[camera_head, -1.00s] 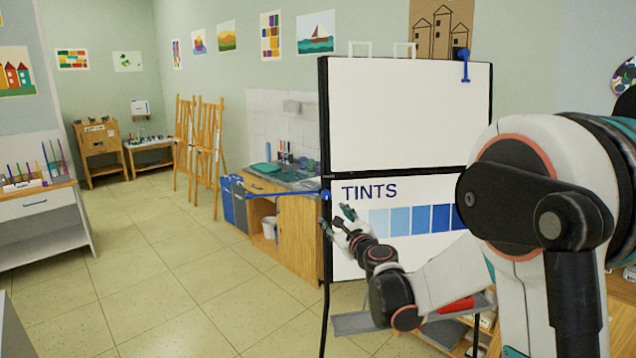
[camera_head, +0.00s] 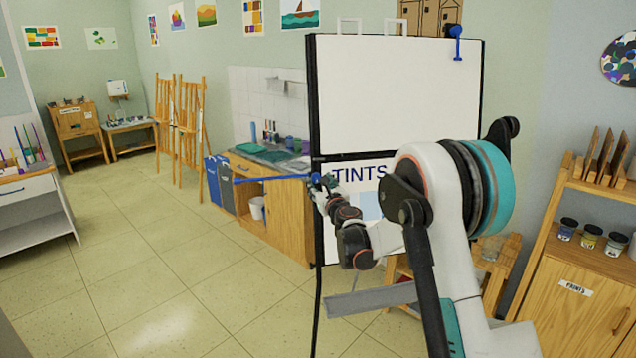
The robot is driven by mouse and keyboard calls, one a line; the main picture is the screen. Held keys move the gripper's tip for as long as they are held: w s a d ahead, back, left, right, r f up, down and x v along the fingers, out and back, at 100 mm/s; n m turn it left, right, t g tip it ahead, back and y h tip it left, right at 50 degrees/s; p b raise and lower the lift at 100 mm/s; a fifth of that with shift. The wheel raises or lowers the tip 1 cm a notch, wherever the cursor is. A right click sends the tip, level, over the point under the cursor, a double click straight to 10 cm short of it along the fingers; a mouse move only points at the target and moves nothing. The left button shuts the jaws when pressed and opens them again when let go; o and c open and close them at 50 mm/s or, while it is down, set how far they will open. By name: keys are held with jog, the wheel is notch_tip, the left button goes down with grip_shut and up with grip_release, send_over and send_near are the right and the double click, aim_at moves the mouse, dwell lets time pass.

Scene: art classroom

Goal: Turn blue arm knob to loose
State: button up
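A blue arm (camera_head: 262,179) sticks out to the left from the left edge of the whiteboard stand (camera_head: 312,110). Its blue knob sits where the arm meets the frame, at about mid height, and is mostly hidden by my gripper. My gripper (camera_head: 318,184) is at that joint, its fingers around or right beside the knob; contact and finger gap are too small to tell. A second blue knob with a short blue arm (camera_head: 457,42) is at the board's top right, the arm hanging down.
The easel's tray (camera_head: 368,299) lies below my forearm. A wooden cabinet (camera_head: 572,290) with paint jars (camera_head: 590,237) stands at right. A sink counter (camera_head: 275,205) and bins (camera_head: 220,187) are behind the blue arm. The floor (camera_head: 170,265) at left is clear.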

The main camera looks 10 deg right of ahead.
aim_at(317, 179)
jog(key=shift+w+a, duration=0.15)
jog(key=shift+w, duration=1.55)
jog(key=c, duration=1.1)
